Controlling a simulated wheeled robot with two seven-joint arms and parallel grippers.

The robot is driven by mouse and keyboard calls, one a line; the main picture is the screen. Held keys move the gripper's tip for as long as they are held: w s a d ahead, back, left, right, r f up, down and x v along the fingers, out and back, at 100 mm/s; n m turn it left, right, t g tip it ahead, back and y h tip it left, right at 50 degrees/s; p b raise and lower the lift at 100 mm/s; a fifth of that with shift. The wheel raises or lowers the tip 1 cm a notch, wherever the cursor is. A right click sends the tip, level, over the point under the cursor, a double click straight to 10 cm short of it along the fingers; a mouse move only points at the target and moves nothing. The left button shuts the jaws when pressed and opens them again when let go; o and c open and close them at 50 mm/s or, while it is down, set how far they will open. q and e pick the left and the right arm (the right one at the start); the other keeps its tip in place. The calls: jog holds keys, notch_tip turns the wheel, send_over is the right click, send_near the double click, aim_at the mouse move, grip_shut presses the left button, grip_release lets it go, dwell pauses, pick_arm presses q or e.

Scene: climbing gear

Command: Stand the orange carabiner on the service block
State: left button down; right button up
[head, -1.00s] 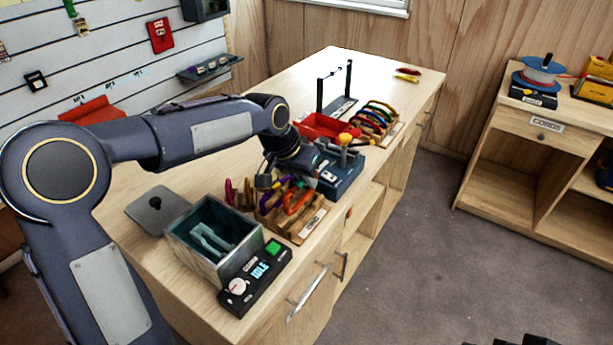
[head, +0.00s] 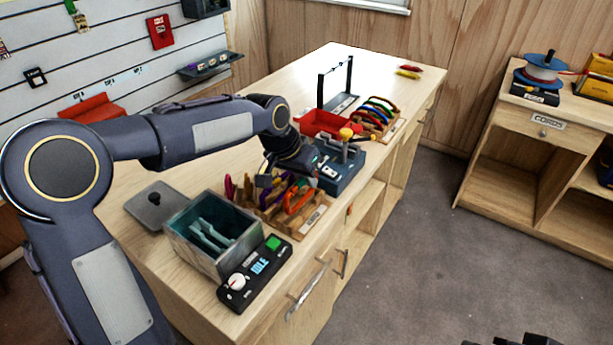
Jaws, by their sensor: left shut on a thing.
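The orange carabiner (head: 299,200) shows at the front of a wooden rack (head: 309,222) on the workbench, among other coloured carabiners. My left gripper (head: 270,180) reaches down over the rack and is shut, apparently on the orange carabiner; the fingertips are small and partly hidden, so the contact is unclear. The blue block with grey fittings (head: 340,172), which looks like the service block, stands just behind the rack, to the right of my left gripper. A dark part at the bottom right edge looks like my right gripper (head: 525,341); its fingers cannot be made out.
An open grey bin (head: 185,238) and a control box reading IDLE (head: 254,272) stand at the bench's near end. A lid (head: 156,202) lies left. A red tray (head: 318,122) and a second carabiner rack (head: 392,130) stand beyond the block.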

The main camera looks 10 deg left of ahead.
aim_at(309, 193)
pick_arm(q)
jog(key=shift+f+b, duration=0.85)
jog(key=shift+f, duration=0.35)
jog(key=shift+f+b, duration=0.45)
jog(key=shift+f, duration=0.15)
jog(key=c, duration=1.5)
grip_release()
jog(key=shift+o, duration=0.2)
